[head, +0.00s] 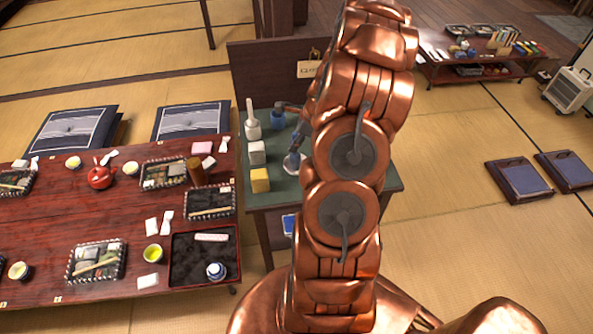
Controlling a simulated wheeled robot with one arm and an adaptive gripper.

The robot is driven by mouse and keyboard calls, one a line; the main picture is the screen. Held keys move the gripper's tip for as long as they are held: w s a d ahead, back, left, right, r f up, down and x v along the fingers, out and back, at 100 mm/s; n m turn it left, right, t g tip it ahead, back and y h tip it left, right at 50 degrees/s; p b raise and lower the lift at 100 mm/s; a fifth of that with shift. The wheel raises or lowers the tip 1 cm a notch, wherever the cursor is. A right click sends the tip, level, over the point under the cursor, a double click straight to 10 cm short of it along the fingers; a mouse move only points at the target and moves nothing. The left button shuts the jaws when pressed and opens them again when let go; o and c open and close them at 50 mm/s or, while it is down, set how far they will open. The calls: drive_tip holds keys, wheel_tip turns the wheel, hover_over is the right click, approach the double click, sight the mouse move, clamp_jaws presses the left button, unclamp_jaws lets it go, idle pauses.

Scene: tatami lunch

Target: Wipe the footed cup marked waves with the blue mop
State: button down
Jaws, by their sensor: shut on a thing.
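The arm hides most of the gripper and of the hold. I cannot tell whether the pale base touches the table. A small white-and-blue cup (216,270) stands upright in the black tray (187,280) on the red table. It may be the footed cup, but its marking and foot are too small to tell. Another blue object (277,121) stands farther back on the green table.
The green table (265,200) also bears a white bottle-shaped thing (251,124), a white block (257,152) and a yellow block (260,181). A dark panel rises behind it. The red table (50,225) is crowded with dishes.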

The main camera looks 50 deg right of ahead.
drive_tip(key=n+b, duration=0.2)
drive_tip(key=n, duration=0.1)
drive_tip(key=n+g+y+b, duration=0.1)
drive_tip(key=shift+d+f, duration=0.1)
drive_tip(key=shift+f, duration=0.15)
drive_tip(key=n+g+b, duration=0.1)
drive_tip(key=n+b, duration=0.1)
drive_tip(key=n, duration=0.1)
drive_tip(key=shift+s+n, duration=0.15)
drive_tip(key=shift+n, duration=0.15)
drive_tip(key=shift+r+n+g+y+b, duration=0.1)
drive_tip(key=shift+n+g+y+b, duration=0.3)
drive_tip(key=shift+n+b, duration=0.45)
drive_tip(key=shift+s+r+n, duration=0.15)
drive_tip(key=shift+n, duration=0.1)
